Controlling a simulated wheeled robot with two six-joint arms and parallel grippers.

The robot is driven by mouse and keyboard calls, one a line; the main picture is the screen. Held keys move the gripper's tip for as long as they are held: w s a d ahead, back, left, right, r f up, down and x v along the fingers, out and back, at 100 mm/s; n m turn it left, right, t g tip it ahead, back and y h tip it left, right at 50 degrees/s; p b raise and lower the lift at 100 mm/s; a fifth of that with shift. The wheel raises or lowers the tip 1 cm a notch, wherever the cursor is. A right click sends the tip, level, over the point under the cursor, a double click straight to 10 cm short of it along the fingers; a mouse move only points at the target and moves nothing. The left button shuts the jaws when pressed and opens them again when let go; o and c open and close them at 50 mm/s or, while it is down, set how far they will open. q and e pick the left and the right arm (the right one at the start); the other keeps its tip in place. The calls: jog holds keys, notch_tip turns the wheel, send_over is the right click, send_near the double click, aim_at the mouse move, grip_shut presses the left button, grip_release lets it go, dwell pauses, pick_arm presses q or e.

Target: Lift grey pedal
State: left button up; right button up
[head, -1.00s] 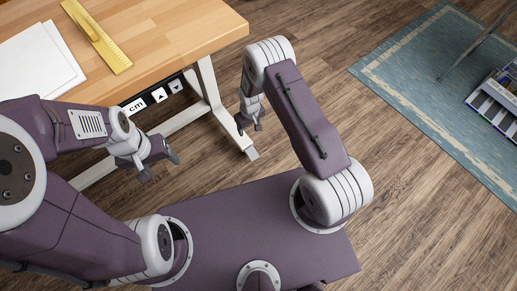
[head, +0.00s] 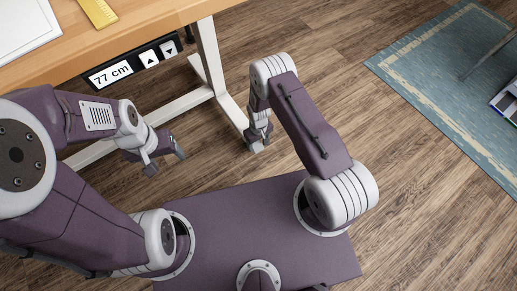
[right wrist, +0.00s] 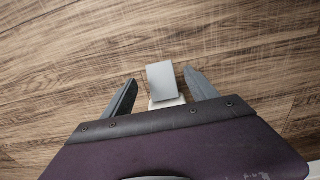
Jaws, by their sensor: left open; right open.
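The grey pedal (right wrist: 164,80) is a small flat rectangular plate in the right wrist view, at the end of a white foot of the desk. My right gripper (right wrist: 160,78) is open, with one finger on each side of the pedal in the picture; I cannot tell whether they touch it or how high they are above it. In the head view my right gripper (head: 260,142) is at the end of the desk's foot and hides the pedal. My left gripper (head: 166,161) is open and empty, above the floor in front of the desk.
A blue rug (head: 440,80) lies at the right. The wood floor between is clear.

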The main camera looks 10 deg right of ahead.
aim_at(258, 148)
notch_tip(258, 148, down, 4)
jog(key=shift+f+b, duration=0.25)
jog(key=shift+b, duration=0.75)
pick_arm(q)
notch_tip(258, 148, down, 3)
jog(key=shift+f, duration=0.1)
pick_arm(e)
jog(key=shift+r, duration=0.1)
